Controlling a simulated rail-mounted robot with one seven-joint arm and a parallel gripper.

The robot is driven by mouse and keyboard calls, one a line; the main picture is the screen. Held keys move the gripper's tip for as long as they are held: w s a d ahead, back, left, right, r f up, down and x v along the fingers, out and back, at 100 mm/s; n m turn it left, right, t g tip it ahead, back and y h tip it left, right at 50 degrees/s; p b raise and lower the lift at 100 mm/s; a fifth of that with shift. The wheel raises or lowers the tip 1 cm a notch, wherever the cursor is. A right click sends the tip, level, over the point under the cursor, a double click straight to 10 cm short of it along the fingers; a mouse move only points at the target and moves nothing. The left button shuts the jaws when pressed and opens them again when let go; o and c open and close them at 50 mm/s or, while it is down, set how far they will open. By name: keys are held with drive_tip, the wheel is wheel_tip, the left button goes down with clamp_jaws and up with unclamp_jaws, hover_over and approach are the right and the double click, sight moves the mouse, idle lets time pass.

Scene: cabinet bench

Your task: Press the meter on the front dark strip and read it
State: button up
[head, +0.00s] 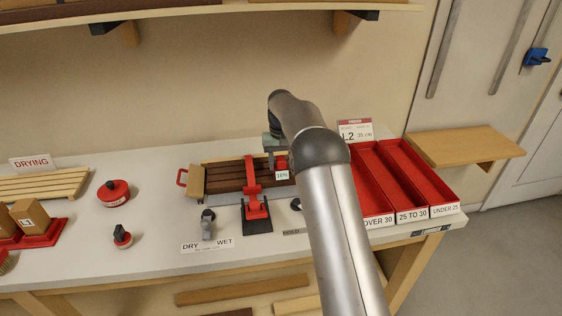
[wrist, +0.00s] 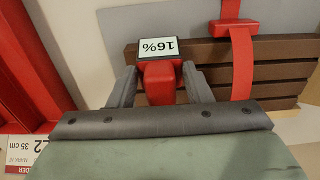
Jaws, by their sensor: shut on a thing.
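The meter (head: 282,175) is a small red block with a white display that reads 16%. It is at the right end of the dark strips in the head view. In the wrist view the meter (wrist: 160,82) sits between the two fingers of my gripper (wrist: 160,88), which is shut on it, and its 16% appears upside down. The front dark strip (head: 222,186) lies with other brown strips under a red clamp (head: 254,190). The meter's display end is beside the front strip's end; I cannot tell whether its underside touches the wood. My arm partly hides this end.
Three red trays, labelled OVER 30 (head: 374,190), 25 TO 30 (head: 398,180) and UNDER 25 (head: 425,175), stand at the right. A grey lever (head: 208,222) is behind a DRY/WET label. The bench front is mostly clear.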

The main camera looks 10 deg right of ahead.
drive_tip(key=shift+r+p, duration=2.55)
drive_tip(key=shift+r, duration=0.85)
